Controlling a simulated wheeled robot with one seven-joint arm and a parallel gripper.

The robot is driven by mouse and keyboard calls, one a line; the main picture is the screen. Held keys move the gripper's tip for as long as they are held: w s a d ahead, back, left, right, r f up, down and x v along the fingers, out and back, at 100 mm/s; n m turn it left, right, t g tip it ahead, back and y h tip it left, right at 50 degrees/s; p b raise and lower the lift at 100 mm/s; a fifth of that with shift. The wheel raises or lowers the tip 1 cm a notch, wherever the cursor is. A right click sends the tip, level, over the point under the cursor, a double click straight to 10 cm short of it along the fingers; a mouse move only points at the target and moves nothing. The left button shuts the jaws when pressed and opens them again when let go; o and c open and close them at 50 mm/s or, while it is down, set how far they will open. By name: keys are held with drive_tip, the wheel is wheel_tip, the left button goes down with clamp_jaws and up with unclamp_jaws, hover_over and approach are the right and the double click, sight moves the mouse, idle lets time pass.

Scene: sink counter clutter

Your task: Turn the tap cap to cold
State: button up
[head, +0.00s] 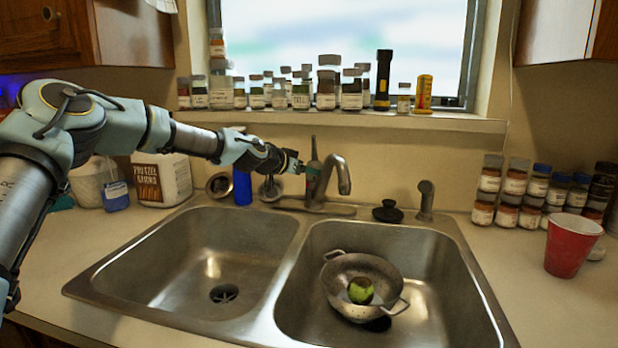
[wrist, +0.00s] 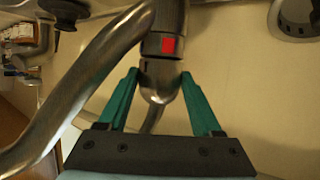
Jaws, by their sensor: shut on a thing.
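The metal tap (head: 341,172) stands at the back of the double sink, its spout curving over the right basin. In the wrist view, the spout (wrist: 75,90) bends down to the left. The rounded metal tap cap (wrist: 160,88) sits between my gripper's (wrist: 160,74) two teal fingers, which are shut on it from both sides. A red square mark (wrist: 168,45) shows on the tap just above the cap; no blue mark shows. In the head view, my gripper (head: 298,163) is beside the tap's left side, and the cap cannot be made out clearly.
A colander (head: 337,270) with a green fruit (head: 361,290) lies in the right basin. A black stopper (head: 388,212) and a metal dispenser (head: 426,200) stand right of the tap. A blue bottle (head: 242,187) is under my wrist. Jars line the sill. The left basin (head: 170,275) is empty.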

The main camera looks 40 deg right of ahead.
drive_tip(key=shift+s+d+f+n+t, duration=0.1)
drive_tip(key=shift+s+f+n+t, duration=0.05)
drive_tip(key=shift+s+n+t, duration=0.3)
drive_tip(key=shift+w+n+t+b, duration=0.2)
drive_tip(key=shift+n+t+b, duration=0.1)
drive_tip(key=shift+n+t, duration=0.2)
drive_tip(key=o, duration=1.1)
drive_tip(key=shift+b+v, duration=1.6)
drive_tip(key=shift+v, duration=3.95)
